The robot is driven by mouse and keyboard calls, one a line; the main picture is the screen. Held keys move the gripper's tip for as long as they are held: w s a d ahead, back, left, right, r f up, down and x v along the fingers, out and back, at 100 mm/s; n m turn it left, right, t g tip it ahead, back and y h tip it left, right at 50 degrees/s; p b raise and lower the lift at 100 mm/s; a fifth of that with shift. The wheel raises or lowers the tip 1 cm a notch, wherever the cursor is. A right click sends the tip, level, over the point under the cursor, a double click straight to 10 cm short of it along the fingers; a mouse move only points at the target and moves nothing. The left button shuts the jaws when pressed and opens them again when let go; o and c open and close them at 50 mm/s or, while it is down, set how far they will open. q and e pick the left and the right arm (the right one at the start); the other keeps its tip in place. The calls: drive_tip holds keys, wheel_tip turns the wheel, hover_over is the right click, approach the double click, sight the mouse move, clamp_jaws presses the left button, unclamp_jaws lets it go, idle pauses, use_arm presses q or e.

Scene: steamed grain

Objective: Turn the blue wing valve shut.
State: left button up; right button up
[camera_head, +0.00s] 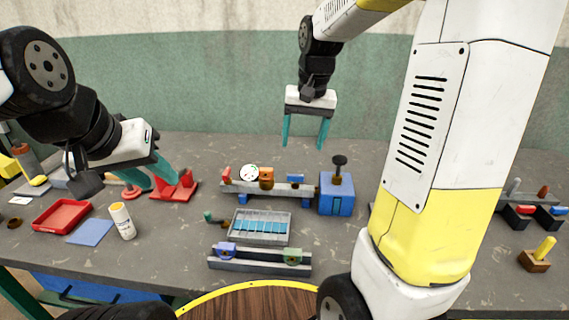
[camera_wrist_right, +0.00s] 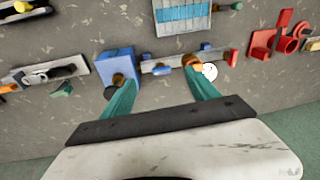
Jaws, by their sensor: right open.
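The blue wing valve (camera_head: 295,178) is a small blue handle on a grey horizontal pipe (camera_head: 244,187), between an orange-brown fitting (camera_head: 266,175) and a blue box (camera_head: 336,195). It also shows in the right wrist view (camera_wrist_right: 163,70), between the two fingertips in the picture. My right gripper (camera_head: 303,147) points down, open and empty, above and behind the pipe, apart from the valve. My left gripper (camera_head: 150,180) is at the left, its teal fingers apart, near a red stand (camera_head: 176,189) and well away from the valve.
A white round gauge (camera_head: 249,172) sits on the pipe left of the orange-brown fitting. A dark knob (camera_head: 339,165) rises from the blue box. A grey tray with blue slots (camera_head: 260,238) and a grey rail (camera_head: 260,264) lie in front. A white bottle (camera_head: 122,221) stands at left.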

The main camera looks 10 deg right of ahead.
drive_tip(key=m+g, duration=0.1)
drive_tip(key=g, duration=0.1)
hover_over(296, 175)
drive_tip(key=shift+h, duration=0.4)
wheel_tip(296, 175, down, 7)
drive_tip(key=shift+r, duration=0.15)
drive_tip(key=shift+f, duration=4)
drive_tip(key=c, duration=1.4)
drive_tip(key=shift+o, duration=0.2)
